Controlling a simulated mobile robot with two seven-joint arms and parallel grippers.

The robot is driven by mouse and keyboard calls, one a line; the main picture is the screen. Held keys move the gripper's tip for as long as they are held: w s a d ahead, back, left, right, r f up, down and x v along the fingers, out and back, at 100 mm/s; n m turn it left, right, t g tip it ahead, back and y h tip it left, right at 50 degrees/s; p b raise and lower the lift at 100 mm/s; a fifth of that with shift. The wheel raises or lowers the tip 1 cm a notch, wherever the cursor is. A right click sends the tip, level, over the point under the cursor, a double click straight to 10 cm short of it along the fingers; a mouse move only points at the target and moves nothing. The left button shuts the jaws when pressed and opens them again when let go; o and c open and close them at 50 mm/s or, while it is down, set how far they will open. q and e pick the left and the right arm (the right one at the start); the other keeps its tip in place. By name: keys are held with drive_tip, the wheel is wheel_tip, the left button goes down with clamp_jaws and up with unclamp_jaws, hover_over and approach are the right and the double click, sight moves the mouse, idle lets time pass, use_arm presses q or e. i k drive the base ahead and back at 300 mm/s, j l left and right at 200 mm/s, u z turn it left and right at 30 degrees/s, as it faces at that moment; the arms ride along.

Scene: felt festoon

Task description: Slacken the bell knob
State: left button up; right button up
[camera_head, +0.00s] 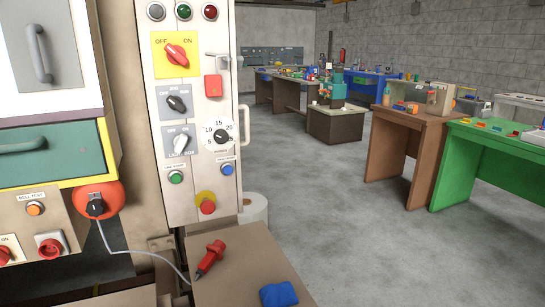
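The bell is a round red dome (112,191) on the lower left, mounted beside a tan control box. A black knob (96,207) with a pale pointer mark sits on the front of the dome. A thin grey cable runs from below the bell down to the right. Whether the knob is tight or loose cannot be told from this view. Neither of my grippers shows in the head view, and nothing touches the knob.
A tan box with an orange button (35,209) and red rotary switches (50,246) is left of the bell. A tall control panel (196,125) stands to its right. A red tool (210,258) and blue cloth (279,294) lie on a low surface. Open floor lies right.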

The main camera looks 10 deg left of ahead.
sight(94, 208)
drive_tip(key=u, duration=1.4)
